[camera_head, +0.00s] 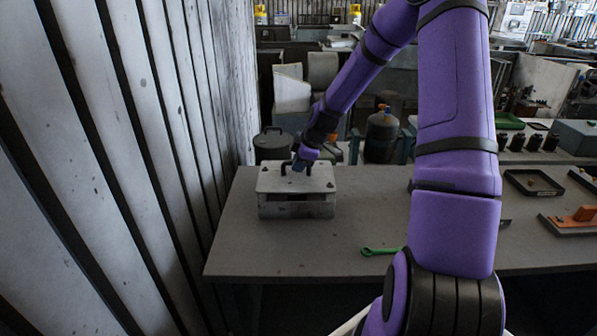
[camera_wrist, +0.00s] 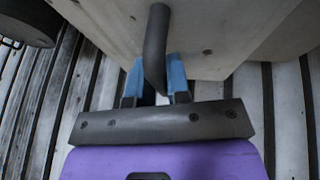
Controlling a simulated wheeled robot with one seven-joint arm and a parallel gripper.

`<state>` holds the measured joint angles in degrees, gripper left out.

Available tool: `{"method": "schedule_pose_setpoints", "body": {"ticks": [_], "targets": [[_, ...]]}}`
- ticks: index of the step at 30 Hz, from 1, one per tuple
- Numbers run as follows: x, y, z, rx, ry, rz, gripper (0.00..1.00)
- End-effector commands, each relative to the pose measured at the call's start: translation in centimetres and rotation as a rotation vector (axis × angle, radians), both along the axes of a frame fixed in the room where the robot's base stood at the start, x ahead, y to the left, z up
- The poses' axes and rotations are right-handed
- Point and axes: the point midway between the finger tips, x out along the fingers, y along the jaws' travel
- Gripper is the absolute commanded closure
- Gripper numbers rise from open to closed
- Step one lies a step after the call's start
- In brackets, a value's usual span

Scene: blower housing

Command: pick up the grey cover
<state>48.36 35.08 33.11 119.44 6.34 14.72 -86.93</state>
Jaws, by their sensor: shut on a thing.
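The grey cover (camera_head: 272,181) is a flat plate with dark bolts and dark bent handles, on top of the pale blower housing (camera_head: 296,211) at the table's left end. A dark gap shows under its front edge; I cannot tell whether it rests on the housing or is slightly raised. My gripper (camera_head: 300,164) is over the cover, shut on one dark handle. In the wrist view the blue fingertips of my gripper (camera_wrist: 156,80) close around the handle's lower end, and the cover (camera_wrist: 215,35) fills the upper part. The far handle is partly hidden by my gripper.
The grey table (camera_head: 300,250) has bare room in front of the housing. A green wrench (camera_head: 380,251) lies near the middle. Black trays (camera_head: 533,183) and an orange part (camera_head: 583,214) are on the right. A slatted wall (camera_head: 130,150) stands close on the left.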

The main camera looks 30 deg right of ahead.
Motion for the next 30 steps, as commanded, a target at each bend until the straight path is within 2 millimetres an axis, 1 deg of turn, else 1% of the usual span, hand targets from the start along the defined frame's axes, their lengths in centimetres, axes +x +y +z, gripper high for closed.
{"method": "schedule_pose_setpoints", "body": {"ticks": [1, 3, 9, 18, 24, 30], "targets": [[-0.6, -0.2, 0.6, -0.001, -0.001, -0.003, 1.0], [-2.2, -0.1, 0.6, 0.0, 0.002, -0.004, 1.0], [-6.1, 0.1, 1.0, 0.0, 0.0, -0.003, 1.0], [-11.2, 0.2, 1.4, -0.001, 0.002, -0.003, 1.0], [-13.7, 0.3, 1.6, -0.001, 0.001, -0.003, 1.0], [-15.2, 0.4, 1.8, -0.001, 0.0, -0.002, 1.0]]}}
